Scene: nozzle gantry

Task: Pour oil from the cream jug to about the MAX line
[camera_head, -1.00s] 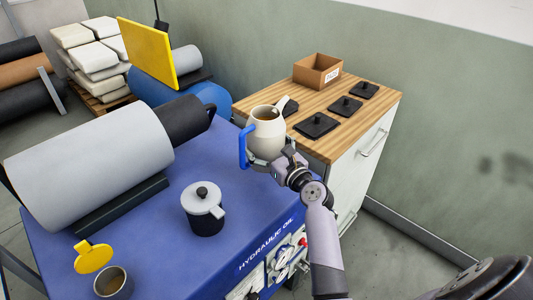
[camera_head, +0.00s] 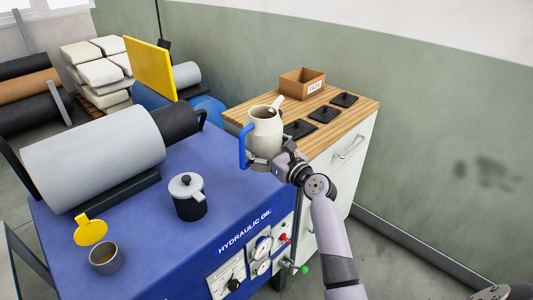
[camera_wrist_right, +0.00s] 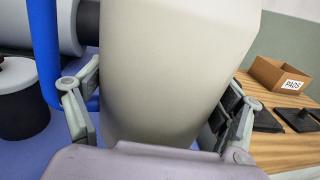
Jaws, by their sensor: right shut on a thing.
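The cream jug (camera_head: 264,132) has a blue handle on its left and a spout pointing up and away to the right. It looks upright, and dark contents show at its mouth. My right gripper (camera_head: 268,162) is shut around the jug's lower body; its fingers flank the jug in the right wrist view (camera_wrist_right: 165,110). The jug appears over the far right end of the blue hydraulic oil tank (camera_head: 165,245). At the tank's near left is a grey filler neck (camera_head: 106,258) with its yellow cap (camera_head: 90,231) flipped open. No MAX line is readable. My left gripper is out of view.
A black pot-shaped fitting with a grey lid (camera_head: 187,197) stands on the tank between filler and jug. A large grey cylinder (camera_head: 95,158) lies behind. A wooden-topped cabinet (camera_head: 355,112) with black pads and a pads box (camera_head: 302,84) is beyond the jug.

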